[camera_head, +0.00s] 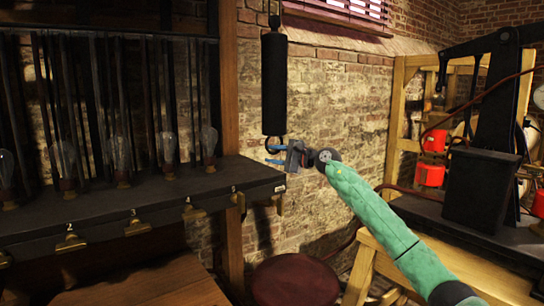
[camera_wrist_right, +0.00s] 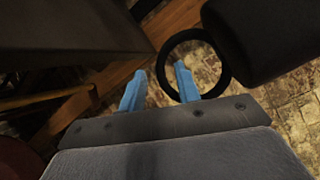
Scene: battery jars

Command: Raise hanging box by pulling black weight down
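The black weight (camera_head: 274,84) is a long upright cylinder hanging in front of the brick wall in the head view. A black ring (camera_head: 267,147) hangs at its lower end. My right gripper (camera_head: 268,154) is at the ring, with its blue fingers apart. In the right wrist view, the ring (camera_wrist_right: 227,61) overlaps the right-hand finger, whose tip shows inside the ring's outline. The ring's left edge lies between the two fingertips (camera_wrist_right: 160,76). The weight's dark end (camera_wrist_right: 265,38) is beside the ring. I cannot identify the hanging box. My left gripper is not in view.
A dark bench (camera_head: 150,200) with several glass bulbs and numbered brass tabs stands left of the weight. A round red stool (camera_head: 296,280) is below. Wooden frames and a black machine (camera_head: 485,185) stand at the right. Space directly under the ring looks clear.

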